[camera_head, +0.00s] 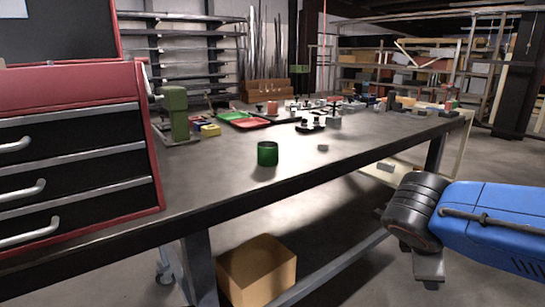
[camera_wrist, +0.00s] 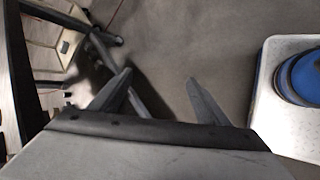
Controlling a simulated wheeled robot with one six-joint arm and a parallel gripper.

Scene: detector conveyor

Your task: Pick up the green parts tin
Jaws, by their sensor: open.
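The green parts tin (camera_head: 267,154) stands upright near the front edge of the dark workbench (camera_head: 215,187), left of the picture's middle in the head view. Nothing touches it. My gripper (camera_wrist: 158,82) shows in the wrist view with its two fingers spread apart and nothing between them. It points at the grey floor, away from the tin. The tin does not show in the wrist view. In the head view the gripper's fingers cannot be made out.
A red tool chest (camera_head: 75,85) with black drawers stands at the left. Green and red trays (camera_head: 249,123) and small parts lie farther back on the bench. A cardboard box (camera_head: 257,272) sits below the bench.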

